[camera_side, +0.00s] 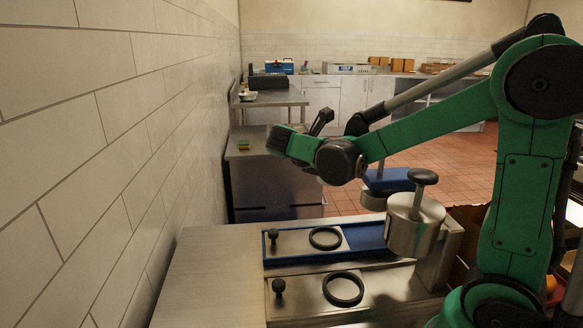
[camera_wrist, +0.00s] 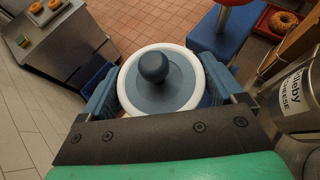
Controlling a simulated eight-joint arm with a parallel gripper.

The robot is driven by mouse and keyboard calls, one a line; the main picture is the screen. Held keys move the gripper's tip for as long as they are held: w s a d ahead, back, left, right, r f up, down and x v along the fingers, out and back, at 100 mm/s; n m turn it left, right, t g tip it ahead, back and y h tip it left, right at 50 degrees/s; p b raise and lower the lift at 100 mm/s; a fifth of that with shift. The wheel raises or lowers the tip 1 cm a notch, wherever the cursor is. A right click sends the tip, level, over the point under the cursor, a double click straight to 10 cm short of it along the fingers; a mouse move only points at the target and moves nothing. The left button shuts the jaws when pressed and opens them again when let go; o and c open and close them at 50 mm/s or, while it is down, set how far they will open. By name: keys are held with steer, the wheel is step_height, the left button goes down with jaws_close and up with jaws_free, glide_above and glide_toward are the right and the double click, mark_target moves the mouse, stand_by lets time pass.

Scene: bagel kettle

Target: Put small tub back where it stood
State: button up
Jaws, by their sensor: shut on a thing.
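The small tub (camera_wrist: 130,80) is round, with a white rim and a blue-grey lid with a round knob (camera_wrist: 153,67) in the middle. It sits between the two blue fingers of my gripper (camera_wrist: 158,90) in the wrist view, and the gripper is shut on it. Its lower part is hidden beneath the lid and rim. In the side view I cannot make out the tub; my arm's end is raised beyond the steel counter (camera_side: 215,260), left of the steel canister. Where the tub stood cannot be told from these frames.
The steel canister (camera_side: 415,225) with a knob stands at the counter's right. A labelled steel container (camera_wrist: 297,95) is close on my gripper's right. A blue block (camera_wrist: 218,35) and a bagel tray (camera_wrist: 262,20) lie beyond.

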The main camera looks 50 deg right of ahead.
step_height(320, 180, up, 5)
steer(key=shift+f, duration=0.15)
steer(key=w+a+n+t+y, duration=0.2)
steer(key=w+a+n+t, duration=0.15)
steer(key=a, duration=0.85)
steer(key=w+a+n+t+y, duration=0.15)
steer(key=a+n+t, duration=0.35)
steer(key=a, duration=0.8)
steer(key=shift+n, duration=0.25)
steer(key=f, duration=1)
steer(key=w+f, duration=0.1)
steer(key=f, duration=0.4)
steer(key=shift+a+f, duration=0.2)
steer(key=shift+f, duration=0.15)
steer(key=shift+s+f, duration=0.1)
steer(key=shift+f, duration=2.5)
steer(key=shift+f, duration=0.1)
steer(key=o, duration=1)
steer(key=shift+o, duration=0.2)
